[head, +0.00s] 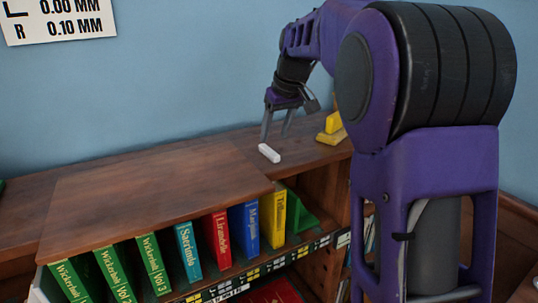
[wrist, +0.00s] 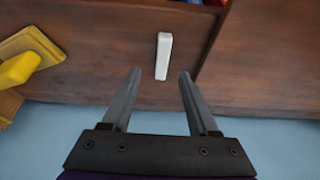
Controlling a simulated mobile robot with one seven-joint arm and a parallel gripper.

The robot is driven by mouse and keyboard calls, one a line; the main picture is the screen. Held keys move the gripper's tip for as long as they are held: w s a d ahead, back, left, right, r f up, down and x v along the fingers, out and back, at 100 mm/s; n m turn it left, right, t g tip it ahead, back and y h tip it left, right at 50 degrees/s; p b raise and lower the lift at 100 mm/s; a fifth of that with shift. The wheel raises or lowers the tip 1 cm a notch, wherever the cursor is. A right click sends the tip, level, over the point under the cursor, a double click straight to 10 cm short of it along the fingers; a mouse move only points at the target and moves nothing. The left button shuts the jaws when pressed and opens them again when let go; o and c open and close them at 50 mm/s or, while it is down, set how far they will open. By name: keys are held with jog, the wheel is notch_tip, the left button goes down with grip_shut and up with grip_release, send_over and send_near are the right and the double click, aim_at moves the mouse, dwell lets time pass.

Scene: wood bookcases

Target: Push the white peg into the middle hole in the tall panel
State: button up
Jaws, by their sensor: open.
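The white peg (head: 269,153) lies on the wooden top of the bookcase, below my gripper in the head view. In the wrist view the white peg (wrist: 163,56) lies just beyond the fingertips, roughly in line with the gap between them. My gripper (head: 276,137) is open and empty, pointing down above the bookcase top. Its two grey fingers (wrist: 160,72) stand apart in the wrist view and do not touch the peg. I cannot make out the tall panel with its middle hole for certain. Dark round holes (head: 325,270) show on an inner side of the bookcase.
A yellow block-shaped object (head: 332,128) stands on the top near the gripper; it also shows in the wrist view (wrist: 24,62). Several coloured books (head: 216,240) and a green bookend (head: 300,215) fill the shelf below. The wooden top left of the peg (head: 150,195) is clear.

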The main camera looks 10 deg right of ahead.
aim_at(269, 149)
jog(key=x, duration=0.5)
jog(key=shift+a+f, duration=0.15)
jog(key=shift+a, duration=0.05)
grip_shut()
